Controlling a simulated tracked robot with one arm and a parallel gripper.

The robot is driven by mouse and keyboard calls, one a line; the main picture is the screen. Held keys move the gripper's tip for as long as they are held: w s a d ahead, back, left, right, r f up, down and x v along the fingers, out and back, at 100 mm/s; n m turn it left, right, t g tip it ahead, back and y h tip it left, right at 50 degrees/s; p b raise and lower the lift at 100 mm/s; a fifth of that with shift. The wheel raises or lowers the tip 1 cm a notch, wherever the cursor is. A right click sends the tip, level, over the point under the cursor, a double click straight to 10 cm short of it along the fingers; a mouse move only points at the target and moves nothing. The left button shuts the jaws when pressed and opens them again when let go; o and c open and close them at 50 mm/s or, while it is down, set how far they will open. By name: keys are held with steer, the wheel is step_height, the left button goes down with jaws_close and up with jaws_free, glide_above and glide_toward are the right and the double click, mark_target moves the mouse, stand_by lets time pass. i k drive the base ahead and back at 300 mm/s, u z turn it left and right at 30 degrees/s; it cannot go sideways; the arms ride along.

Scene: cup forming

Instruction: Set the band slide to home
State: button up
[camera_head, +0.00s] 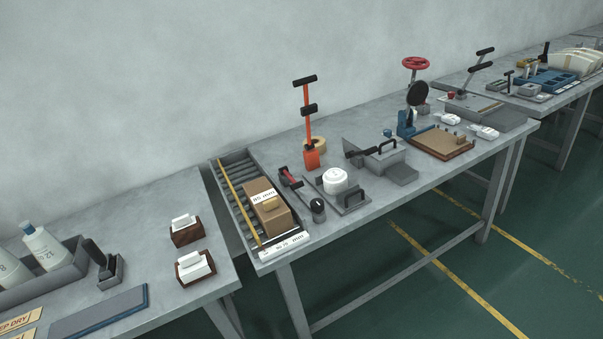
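No part in view is clearly marked as the band slide, and I cannot tell which one it is or how it is set. On the middle table (225,160), a small fixture with a red-and-black handle (290,179) stands beside a black knob (318,207). To their right, a white round piece (335,180) sits on a grey plate (352,207) with a dark handle. An orange upright lever (308,120) with black grips stands behind them. My gripper is not in view.
A roller tray (236,160) holds a brown box (267,206) at the table's left end. A grey box (380,158), a blue stand (405,127) and a brown board (440,143) stand further right. A gap separates the left table (150,265).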

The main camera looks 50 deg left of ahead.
mark_target(351, 195)
steer(key=u, duration=0.4)
steer(key=i, duration=1.3)
steer(key=u, duration=0.2)
